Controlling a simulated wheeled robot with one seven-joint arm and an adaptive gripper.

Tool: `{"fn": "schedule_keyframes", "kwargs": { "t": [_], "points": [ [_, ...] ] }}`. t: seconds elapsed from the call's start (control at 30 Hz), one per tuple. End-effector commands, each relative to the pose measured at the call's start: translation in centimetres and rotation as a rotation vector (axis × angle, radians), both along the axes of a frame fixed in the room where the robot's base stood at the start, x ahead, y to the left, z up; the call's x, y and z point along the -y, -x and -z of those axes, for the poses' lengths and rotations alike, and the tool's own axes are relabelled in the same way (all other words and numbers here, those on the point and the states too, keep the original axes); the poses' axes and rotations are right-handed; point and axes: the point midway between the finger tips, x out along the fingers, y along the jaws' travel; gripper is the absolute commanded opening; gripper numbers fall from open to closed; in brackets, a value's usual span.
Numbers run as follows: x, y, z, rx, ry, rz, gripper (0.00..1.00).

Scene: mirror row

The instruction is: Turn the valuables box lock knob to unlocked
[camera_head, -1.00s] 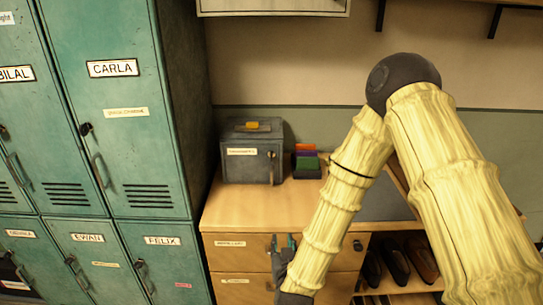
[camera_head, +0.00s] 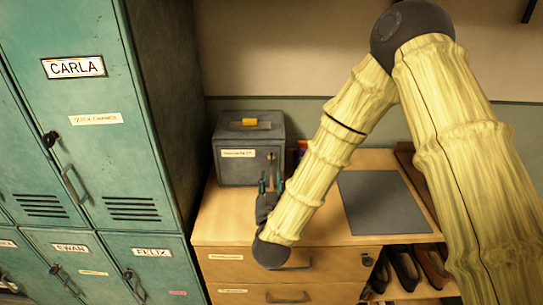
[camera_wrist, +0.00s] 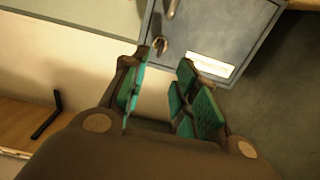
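The grey metal valuables box (camera_head: 233,172) stands on the wooden cabinet top, with a white label and a yellow item on its lid. Its front also shows in the wrist view (camera_wrist: 222,25), turned over, with the label low. A small lock knob (camera_wrist: 162,45) sits near the box's edge there, beside a rod-like handle (camera_wrist: 172,8). My gripper (camera_wrist: 160,84) is open and empty, its green-padded fingers pointing at the knob, apparently still apart from it. In the head view my gripper (camera_head: 271,184) is in front of the box's lower right front. The knob's setting is too small to read.
Teal lockers (camera_head: 150,200) rise close on the left. A dark mat (camera_head: 383,203) lies on the cabinet top (camera_head: 320,228) to the right. Coloured cards (camera_head: 301,148) beside the box are mostly hidden by my arm. Drawers and shoes (camera_head: 405,268) are below.

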Motion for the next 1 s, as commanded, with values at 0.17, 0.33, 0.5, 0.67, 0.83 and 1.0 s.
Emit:
{"fn": "schedule_keyframes", "kwargs": {
  "t": [0.17, 0.33, 0.5, 0.67, 0.83, 1.0],
  "points": [
    [0.1, -2.0, -0.2, 0.000, -0.001, 0.001, 0.29],
    [0.0, -4.8, -0.3, 0.001, -0.002, 0.001, 0.29],
    [0.0, -7.4, -0.3, 0.000, -0.001, 0.001, 0.29],
    [0.0, -9.3, -0.1, 0.000, -0.001, 0.000, 0.29],
    [0.1, -10.3, 0.0, 0.000, -0.001, 0.001, 0.29],
    [0.0, -10.4, 0.0, 0.000, 0.000, 0.000, 0.29]
  ]
}}
